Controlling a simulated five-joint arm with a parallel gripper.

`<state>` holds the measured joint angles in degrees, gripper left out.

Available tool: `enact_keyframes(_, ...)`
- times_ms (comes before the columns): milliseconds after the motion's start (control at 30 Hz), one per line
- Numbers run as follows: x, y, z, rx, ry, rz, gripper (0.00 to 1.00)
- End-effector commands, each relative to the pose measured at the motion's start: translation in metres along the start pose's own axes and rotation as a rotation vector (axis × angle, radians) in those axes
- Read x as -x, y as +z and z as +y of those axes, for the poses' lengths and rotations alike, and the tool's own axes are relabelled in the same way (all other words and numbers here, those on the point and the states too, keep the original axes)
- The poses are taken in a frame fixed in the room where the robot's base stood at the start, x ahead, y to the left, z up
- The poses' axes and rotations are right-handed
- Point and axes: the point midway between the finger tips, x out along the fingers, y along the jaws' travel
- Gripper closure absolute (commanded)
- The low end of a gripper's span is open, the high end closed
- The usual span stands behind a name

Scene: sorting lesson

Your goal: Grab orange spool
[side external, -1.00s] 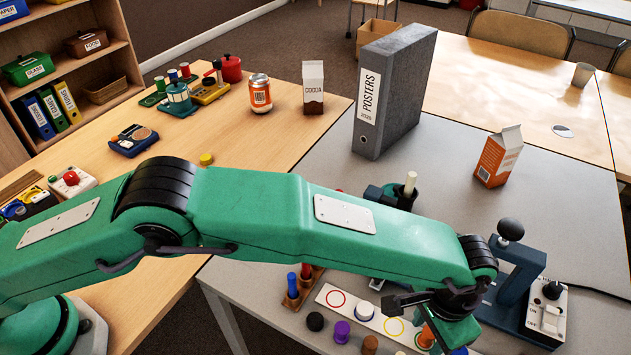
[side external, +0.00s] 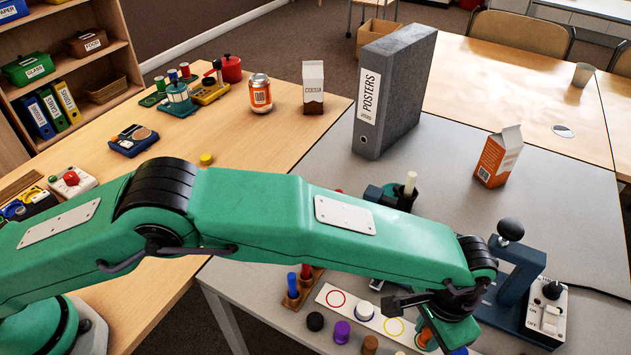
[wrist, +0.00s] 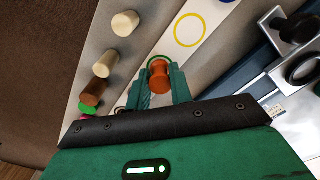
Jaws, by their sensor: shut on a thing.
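The orange spool (wrist: 159,77) is between the two green fingers of my gripper (wrist: 160,88) in the wrist view. My gripper is shut on it. In the side view the spool (side external: 426,336) shows partly under the end of my arm, low over the white strip with coloured rings. I cannot tell whether the spool still touches the strip.
The white strip (side external: 331,299) carries coloured rings. A purple spool (side external: 342,331), a black one (side external: 315,321) and a brown one (side external: 370,345) stand along its near side. A blue press (side external: 512,275) and a switch box (side external: 546,316) stand to the right. A grey binder (side external: 395,92) stands behind.

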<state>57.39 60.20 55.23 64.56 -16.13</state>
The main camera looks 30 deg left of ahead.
Motion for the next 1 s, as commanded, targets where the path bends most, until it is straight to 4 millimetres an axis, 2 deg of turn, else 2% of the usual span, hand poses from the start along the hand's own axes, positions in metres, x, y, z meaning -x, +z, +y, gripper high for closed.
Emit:
enact_keyframes(267, 0.013, 0.000, 0.000, 0.000, 0.000, 0.001, 0.99)
enact_keyframes(700, 0.076, -0.001, 0.000, 0.000, 0.001, 0.002, 0.99)
enact_keyframes(833, 0.090, -0.001, 0.000, 0.000, 0.001, 0.002, 0.99)
enact_keyframes(1000, 0.099, 0.000, 0.000, 0.000, 0.000, 0.000, 0.99)
